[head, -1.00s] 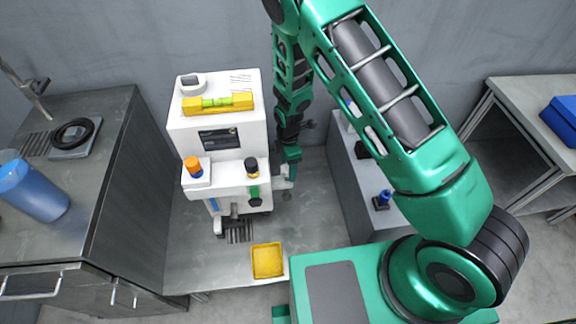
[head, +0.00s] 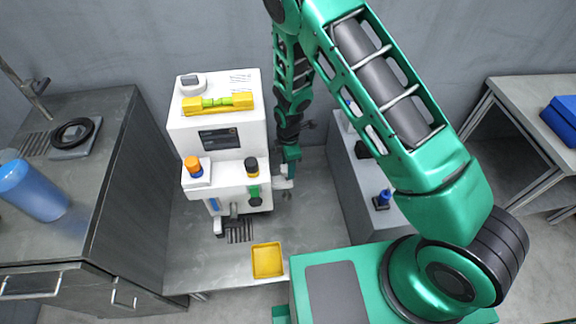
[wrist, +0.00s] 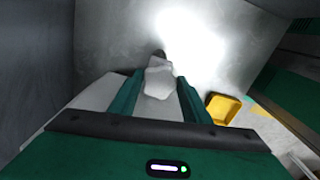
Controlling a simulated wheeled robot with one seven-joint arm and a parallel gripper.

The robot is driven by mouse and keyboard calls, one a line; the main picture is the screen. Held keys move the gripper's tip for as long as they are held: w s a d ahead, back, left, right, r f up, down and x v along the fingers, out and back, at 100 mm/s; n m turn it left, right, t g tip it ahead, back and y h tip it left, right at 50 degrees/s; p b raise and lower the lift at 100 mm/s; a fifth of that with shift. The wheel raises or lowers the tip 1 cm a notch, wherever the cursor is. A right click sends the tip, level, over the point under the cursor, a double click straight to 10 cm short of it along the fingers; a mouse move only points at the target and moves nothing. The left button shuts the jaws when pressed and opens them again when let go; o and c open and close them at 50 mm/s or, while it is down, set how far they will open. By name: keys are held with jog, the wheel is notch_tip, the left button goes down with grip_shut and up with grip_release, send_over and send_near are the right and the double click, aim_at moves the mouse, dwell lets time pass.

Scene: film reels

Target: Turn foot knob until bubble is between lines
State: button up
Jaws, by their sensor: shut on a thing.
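The white machine (head: 222,128) stands on the metal table. A yellow bubble level (head: 218,103) with a green vial lies across its top. The bubble and its lines are too small to make out. My gripper (head: 287,172) is low at the machine's right side, beside a pale foot part that it partly hides. In the wrist view, my gripper (wrist: 157,88) has its two green fingers on either side of a pale grey-white foot knob (wrist: 158,72) and is shut on it. A bright glare on the surface lies just beyond the knob.
A yellow tray (head: 268,260) sits at the table's front; it also shows in the wrist view (wrist: 224,108). A dark cabinet (head: 130,190) with a blue cup (head: 36,192) stands left. A grey block (head: 350,190) with a blue knob (head: 384,198) stands right of my gripper.

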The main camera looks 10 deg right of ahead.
jog(key=shift+w+d+r+m, duration=0.1)
jog(key=shift+w+m, duration=0.05)
jog(key=shift+m, duration=1.2)
jog(key=shift+w+d+m, duration=0.1)
jog(key=shift+m, duration=1.25)
dwell(4.5)
jog(key=o, duration=0.9)
jog(key=shift+c, duration=0.2)
jog(key=shift+o, duration=0.9)
jog(key=shift+s+a, duration=0.15)
